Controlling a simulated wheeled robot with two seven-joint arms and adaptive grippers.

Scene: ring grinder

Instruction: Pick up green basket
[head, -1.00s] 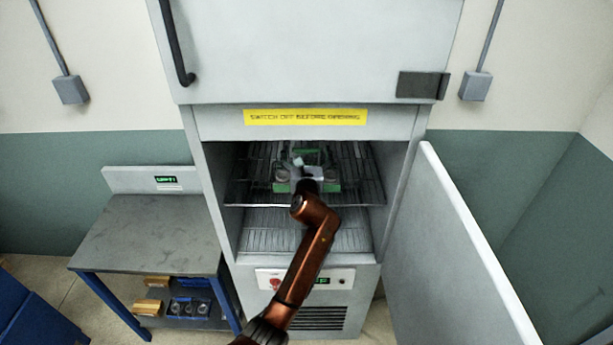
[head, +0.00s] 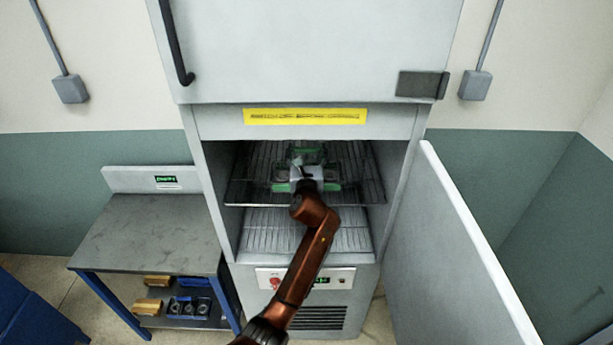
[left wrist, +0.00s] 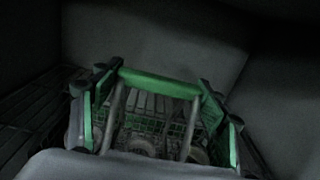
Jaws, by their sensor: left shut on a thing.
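The green basket (head: 333,187) is inside the open lower chamber of the grey cabinet, at the upper wire rack (head: 360,180). My left gripper (head: 306,172) reaches in from the front and is shut on the basket; the arm hides part of it. In the left wrist view the basket's green handle bar (left wrist: 160,83) runs across the middle, with mesh and some round grey items below it. I cannot tell whether the basket touches the rack. My right gripper is not in view.
The cabinet door (head: 465,240) stands open on the right. A lower wire rack (head: 270,232) is below. A grey-topped table (head: 150,230) stands to the left, its top clear; a lower shelf holds wooden blocks and a blue holder. The chamber walls are close around my gripper.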

